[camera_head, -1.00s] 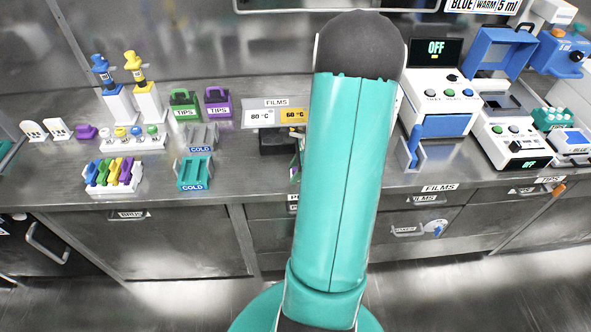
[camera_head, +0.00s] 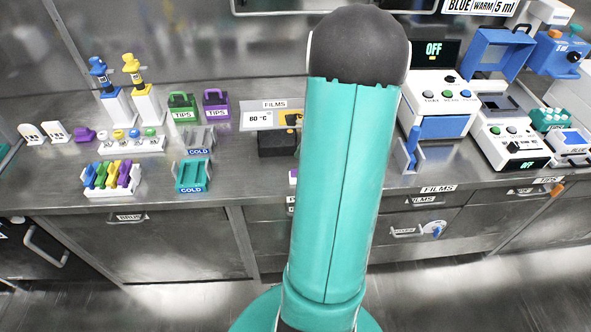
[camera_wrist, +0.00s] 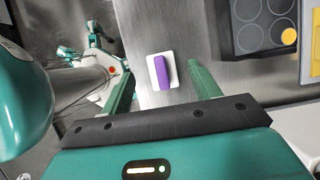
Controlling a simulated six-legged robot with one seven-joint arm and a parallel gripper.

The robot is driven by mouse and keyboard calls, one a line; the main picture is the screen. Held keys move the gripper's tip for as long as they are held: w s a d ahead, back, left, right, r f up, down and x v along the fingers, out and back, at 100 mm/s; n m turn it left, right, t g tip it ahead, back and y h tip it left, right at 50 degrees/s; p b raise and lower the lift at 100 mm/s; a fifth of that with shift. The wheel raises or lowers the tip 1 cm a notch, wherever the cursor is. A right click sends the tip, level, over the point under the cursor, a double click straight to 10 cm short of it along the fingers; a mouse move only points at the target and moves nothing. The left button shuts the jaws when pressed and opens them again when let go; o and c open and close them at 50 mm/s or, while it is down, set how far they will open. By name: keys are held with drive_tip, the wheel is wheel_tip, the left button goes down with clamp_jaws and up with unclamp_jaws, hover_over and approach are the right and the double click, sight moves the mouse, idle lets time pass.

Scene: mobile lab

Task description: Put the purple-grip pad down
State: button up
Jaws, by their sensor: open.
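The purple-grip pad, a white plate with a purple bar grip, lies on the steel worktop in the wrist view (camera_wrist: 174,58). In the head view a small part of it shows just left of my arm (camera_head: 293,177), near the worktop's front edge. My gripper (camera_wrist: 160,70) is open, with one green finger on each side of the pad in the picture. There are visible gaps between the fingers and the pad. In the head view my gripper is hidden behind my arm.
A dark block with round wells (camera_wrist: 240,45) lies close by at upper right in the wrist view. Behind it in the head view stands the FILMS sign (camera_head: 275,104). A teal COLD rack (camera_head: 192,175) stands to the left. White machines (camera_head: 437,105) stand to the right.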

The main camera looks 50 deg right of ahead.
drive_tip(key=v, duration=0.6)
drive_tip(key=shift+r, duration=0.4)
drive_tip(key=w+a+r+n+h, duration=0.1)
drive_tip(key=w+a+r+n, duration=0.1)
drive_tip(key=a+r+n, duration=0.35)
drive_tip(key=w+a+r+n, duration=0.2)
drive_tip(key=a+n, duration=0.1)
drive_tip(key=a, duration=0.5)
drive_tip(key=w+a+r+n+h, duration=0.1)
drive_tip(key=w+a+r+n, duration=0.15)
drive_tip(key=a+n, duration=0.35)
drive_tip(key=s+a+r+n+t, duration=0.1)
drive_tip(key=s+a+r+n, duration=0.2)
drive_tip(key=a+n, duration=0.3)
drive_tip(key=s+a+r+n+h, duration=0.1)
drive_tip(key=s+a+r+n, duration=0.2)
drive_tip(key=a+n, duration=0.4)
drive_tip(key=a, duration=0.5)
drive_tip(key=shift+s+a+r+t, duration=0.2)
drive_tip(key=shift+s+a+t, duration=0.05)
drive_tip(key=shift+s+t, duration=0.15)
drive_tip(key=c, duration=0.5)
drive_tip(key=shift+c, duration=0.3)
